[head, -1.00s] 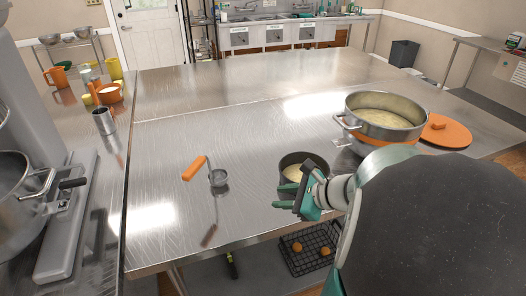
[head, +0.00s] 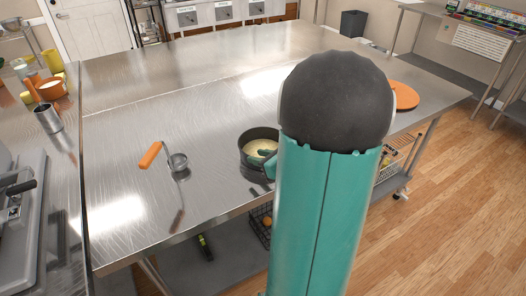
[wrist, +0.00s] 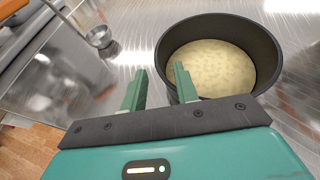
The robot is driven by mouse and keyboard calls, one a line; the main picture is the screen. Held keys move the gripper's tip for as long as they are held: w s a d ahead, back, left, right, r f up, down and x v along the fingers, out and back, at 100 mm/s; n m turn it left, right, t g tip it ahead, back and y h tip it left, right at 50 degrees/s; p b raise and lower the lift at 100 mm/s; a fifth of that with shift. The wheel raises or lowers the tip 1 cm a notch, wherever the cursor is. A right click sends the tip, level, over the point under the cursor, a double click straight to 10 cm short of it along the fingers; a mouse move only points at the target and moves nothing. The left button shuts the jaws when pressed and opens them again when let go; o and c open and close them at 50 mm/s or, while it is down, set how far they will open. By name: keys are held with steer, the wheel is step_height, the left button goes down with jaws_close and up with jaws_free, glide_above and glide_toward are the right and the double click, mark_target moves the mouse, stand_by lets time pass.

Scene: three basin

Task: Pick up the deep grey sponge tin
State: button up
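The deep grey sponge tin (head: 247,138) stands upright on the steel table near its front edge, with pale sponge inside. In the wrist view the tin (wrist: 270,50) fills the upper right. My gripper (wrist: 160,70) is open there, its two green fingers apart. The right finger overlaps the tin's inside and the left finger is outside, so they appear to straddle the near-left wall. In the head view one green finger of my gripper (head: 266,164) shows over the tin's mouth. My arm hides the rest of the gripper and the tin's right side.
An orange disc (head: 404,95) lies at the table's right. A wire basket (head: 259,222) sits on the shelf below. The table's left and back are mostly clear.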

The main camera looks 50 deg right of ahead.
steer(key=x, duration=0.4)
steer(key=shift+w+f, duration=0.1)
steer(key=shift+w, duration=0.2)
jaws_close()
